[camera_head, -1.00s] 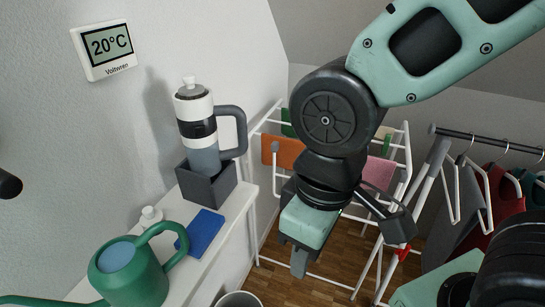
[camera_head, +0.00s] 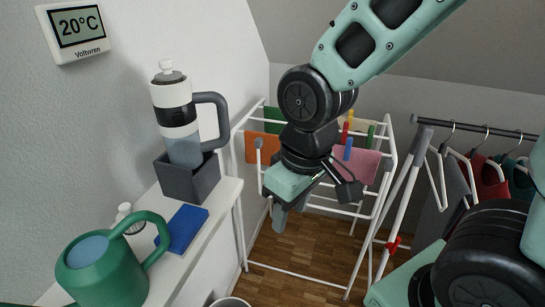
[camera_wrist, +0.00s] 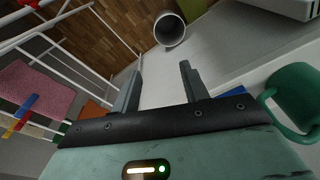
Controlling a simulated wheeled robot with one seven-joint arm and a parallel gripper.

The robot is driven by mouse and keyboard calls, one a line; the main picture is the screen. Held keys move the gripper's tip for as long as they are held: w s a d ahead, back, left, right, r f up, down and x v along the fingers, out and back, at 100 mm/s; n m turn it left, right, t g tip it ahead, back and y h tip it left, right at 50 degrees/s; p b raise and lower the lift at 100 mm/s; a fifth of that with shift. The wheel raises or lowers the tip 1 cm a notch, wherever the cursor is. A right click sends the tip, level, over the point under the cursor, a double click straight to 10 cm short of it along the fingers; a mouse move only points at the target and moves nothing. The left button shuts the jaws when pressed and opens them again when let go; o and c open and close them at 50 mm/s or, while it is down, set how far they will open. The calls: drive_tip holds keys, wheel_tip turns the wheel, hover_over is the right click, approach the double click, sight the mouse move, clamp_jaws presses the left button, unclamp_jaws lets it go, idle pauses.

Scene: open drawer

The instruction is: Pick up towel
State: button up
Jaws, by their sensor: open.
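Cloths hang on a white drying rack. A pink towel (camera_head: 357,165) is on its right side, partly behind my arm, with coloured pegs at its top. An orange towel (camera_head: 262,149) and a green towel (camera_head: 274,120) hang on its left side. My gripper (camera_head: 277,222) points down in front of the rack, apart from the towels. In the wrist view its two fingers (camera_wrist: 160,85) are spread with nothing between them. The pink towel (camera_wrist: 38,88) shows at the left there, and a bit of orange towel (camera_wrist: 95,109) shows beside the left finger.
A white shelf (camera_head: 222,200) at the left holds a green watering can (camera_head: 105,270), a blue item (camera_head: 183,228) and a bottle (camera_head: 178,118) in a grey box. A bin (camera_wrist: 170,31) stands on the floor. A clothes rail (camera_head: 480,131) is at the right.

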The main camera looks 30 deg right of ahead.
drive_tip(key=w+d+f+m+t+b, duration=0.1)
drive_tip(key=w+d+f+m+b, duration=0.1)
drive_tip(key=w+d+f+b, duration=0.3)
drive_tip(key=w+d+f+m+b, duration=0.1)
drive_tip(key=d+f+m, duration=0.15)
drive_tip(key=d, duration=0.35)
drive_tip(key=m+t+y, duration=0.1)
drive_tip(key=m+y, duration=0.1)
drive_tip(key=m, duration=2.5)
approach(273, 138)
drive_tip(key=x, duration=0.4)
drive_tip(key=w+x, duration=0.1)
drive_tip(key=x, duration=0.2)
drive_tip(key=shift+d, duration=0.35)
drive_tip(key=shift+b+x, duration=0.35)
drive_tip(key=shift+x, duration=2.45)
drive_tip(key=shift+s, duration=0.1)
clamp_jaws()
